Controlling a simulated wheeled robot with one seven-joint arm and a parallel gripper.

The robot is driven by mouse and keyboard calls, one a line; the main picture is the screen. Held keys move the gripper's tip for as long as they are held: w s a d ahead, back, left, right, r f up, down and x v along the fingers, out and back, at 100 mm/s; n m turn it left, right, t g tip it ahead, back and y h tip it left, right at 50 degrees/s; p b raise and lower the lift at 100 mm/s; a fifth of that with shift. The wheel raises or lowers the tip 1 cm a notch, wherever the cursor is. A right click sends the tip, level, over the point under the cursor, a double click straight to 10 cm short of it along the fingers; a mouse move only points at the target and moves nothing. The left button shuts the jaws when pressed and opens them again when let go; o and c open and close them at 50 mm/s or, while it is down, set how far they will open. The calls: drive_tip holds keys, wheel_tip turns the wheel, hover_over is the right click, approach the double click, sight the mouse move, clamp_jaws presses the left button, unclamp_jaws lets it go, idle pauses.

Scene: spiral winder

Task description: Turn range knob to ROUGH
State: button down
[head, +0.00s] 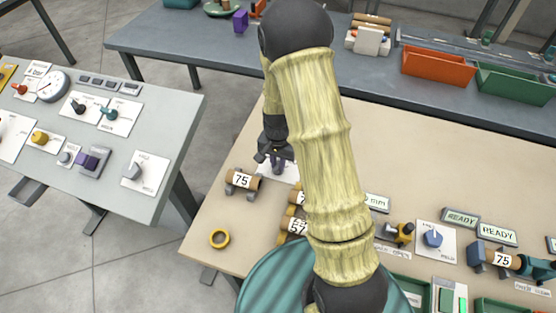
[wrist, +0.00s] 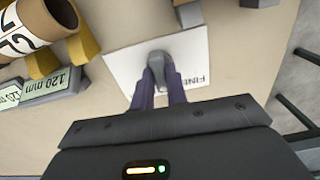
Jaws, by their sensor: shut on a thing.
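The range knob (wrist: 157,58) is grey and stands on a white plate (wrist: 125,70) on the beige table. In the wrist view the plate shows part of the label FINE at its right edge; no ROUGH label is visible. My gripper (wrist: 162,82) has its two purple fingers closed around the knob from both sides. In the head view my gripper (head: 277,165) points down at the plate (head: 290,174), and my arm covers much of it. The knob is hidden there, and its pointer direction cannot be read.
A brown roll marked 75 (head: 242,181) lies on supports just left of the plate.

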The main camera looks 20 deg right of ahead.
sight(278, 164)
drive_tip(key=m+p, duration=0.1)
drive_tip(key=m, duration=0.3)
drive_tip(key=shift+r+m+p, duration=0.15)
drive_tip(key=shift+m+p, duration=0.15)
drive_tip(key=shift+w+m+p, duration=0.1)
drive_tip(key=shift+m+p, duration=0.7)
drive_tip(key=shift+m, duration=1.1)
drive_tip(key=c, duration=1.4)
unclamp_jaws()
wheel_tip(278, 164, up, 17)
